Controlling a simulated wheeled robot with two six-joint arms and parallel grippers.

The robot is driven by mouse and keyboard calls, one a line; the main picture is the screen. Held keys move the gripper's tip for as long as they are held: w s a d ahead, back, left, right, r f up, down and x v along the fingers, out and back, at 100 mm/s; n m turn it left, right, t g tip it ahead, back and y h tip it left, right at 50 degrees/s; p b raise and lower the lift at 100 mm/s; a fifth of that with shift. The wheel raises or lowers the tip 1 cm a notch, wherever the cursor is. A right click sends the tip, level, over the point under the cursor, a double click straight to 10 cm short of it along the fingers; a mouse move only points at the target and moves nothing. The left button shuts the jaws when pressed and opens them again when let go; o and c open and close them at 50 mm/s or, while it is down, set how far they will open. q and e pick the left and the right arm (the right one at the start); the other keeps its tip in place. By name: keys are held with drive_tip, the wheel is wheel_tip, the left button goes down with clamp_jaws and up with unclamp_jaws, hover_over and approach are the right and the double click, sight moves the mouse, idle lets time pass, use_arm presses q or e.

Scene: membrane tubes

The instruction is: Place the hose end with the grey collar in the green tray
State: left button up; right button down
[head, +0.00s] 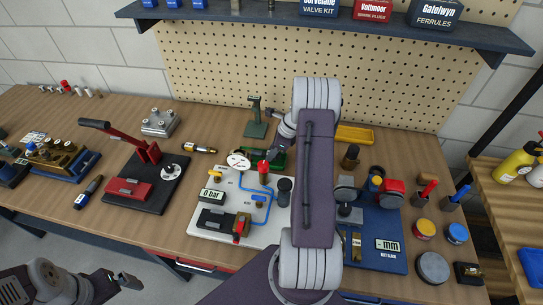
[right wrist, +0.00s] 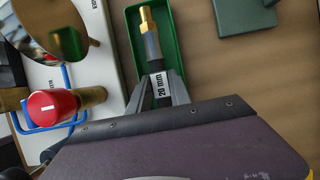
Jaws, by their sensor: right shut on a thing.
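The green tray (right wrist: 174,45) lies beneath my right gripper in the right wrist view. In the head view the tray (head: 279,160) is partly hidden by my right arm. My right gripper (right wrist: 161,95) is shut on a hose end (right wrist: 152,46) with a brass tip, a grey section and a white "20 mm" label. The hose end lies over the inside of the tray; whether it touches the tray floor is unclear. My left gripper (head: 127,281) is low at the left, away from the table; its opening is unclear.
A white gauge board (head: 208,228) with a red knob (right wrist: 52,106) stands beside the tray. A dark green stand (head: 256,128) is behind it. A blue board (head: 380,255) lies to the right, and a red press (head: 146,150) to the left.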

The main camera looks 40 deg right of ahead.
drive_tip(key=shift+f, duration=0.9)
drive_tip(key=shift+w+d+f, duration=0.1)
drive_tip(key=shift+f, duration=0.05)
drive_tip(key=shift+f, duration=0.1)
drive_tip(key=c, duration=1.5)
unclamp_jaws()
drive_tip(key=shift+r, duration=0.4)
drive_tip(key=v, duration=1.1)
drive_tip(key=shift+d+r, duration=0.1)
drive_tip(key=shift+r, duration=0.15)
